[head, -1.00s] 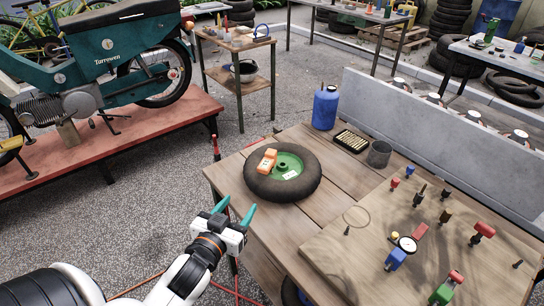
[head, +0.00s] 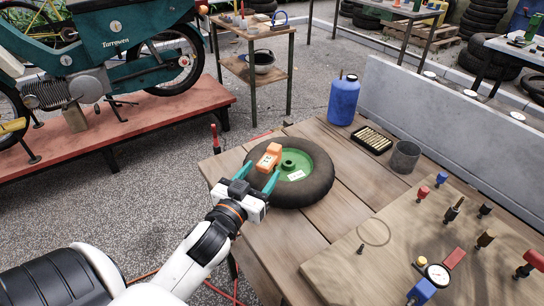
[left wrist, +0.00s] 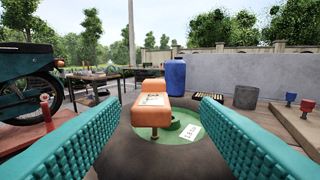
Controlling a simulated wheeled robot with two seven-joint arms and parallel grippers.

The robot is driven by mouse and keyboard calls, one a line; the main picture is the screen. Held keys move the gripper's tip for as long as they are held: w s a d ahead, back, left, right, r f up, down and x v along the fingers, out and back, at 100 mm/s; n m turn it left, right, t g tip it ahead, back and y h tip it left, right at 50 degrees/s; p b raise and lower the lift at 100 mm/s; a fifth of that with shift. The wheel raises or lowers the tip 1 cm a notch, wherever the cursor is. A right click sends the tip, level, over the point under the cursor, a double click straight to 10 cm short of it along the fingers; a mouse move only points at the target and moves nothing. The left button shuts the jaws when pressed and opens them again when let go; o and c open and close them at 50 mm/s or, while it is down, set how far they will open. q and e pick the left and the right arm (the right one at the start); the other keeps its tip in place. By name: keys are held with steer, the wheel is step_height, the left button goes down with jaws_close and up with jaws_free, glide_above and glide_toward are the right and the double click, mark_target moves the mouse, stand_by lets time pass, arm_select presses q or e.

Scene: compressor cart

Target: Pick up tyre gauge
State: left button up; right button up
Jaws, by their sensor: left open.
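The orange tyre gauge (head: 268,157), a blocky piece with a pale label, lies on the green hub of a black tyre (head: 312,190). The tyre lies flat on the wooden table. My left gripper (head: 258,175) is open at the near side of the tyre, its teal fingers pointing at the gauge. In the left wrist view the gauge (left wrist: 150,105) stands ahead between the two spread fingers (left wrist: 160,98), with space on both sides. No contact shows. My right gripper is not in view.
A blue bottle (head: 343,100), a tray of small brass-coloured pieces (head: 371,140) and a grey cup (head: 404,157) stand behind the tyre. A board (head: 400,245) with a dial gauge (head: 437,275) and several fittings lies at right. A white tag (head: 296,175) lies on the hub.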

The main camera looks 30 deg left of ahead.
arm_select(q)
steer(key=shift+w+a, duration=0.15)
steer(key=shift+w, duration=1.05)
steer(key=w, duration=0.2)
steer(key=w+a, duration=0.1)
steer(key=w, duration=0.1)
steer(key=shift+w+a+f, duration=0.15)
steer(key=shift+w+a, duration=0.05)
steer(key=shift+w, duration=0.5)
steer(key=c, duration=1.1)
step_height(320, 180, up, 10)
steer(key=p, duration=0.3)
step_height(320, 180, up, 5)
steer(key=p, duration=0.5)
glide_above(272, 155)
steer(key=shift+w+a, duration=0.15)
steer(key=shift+a, duration=0.05)
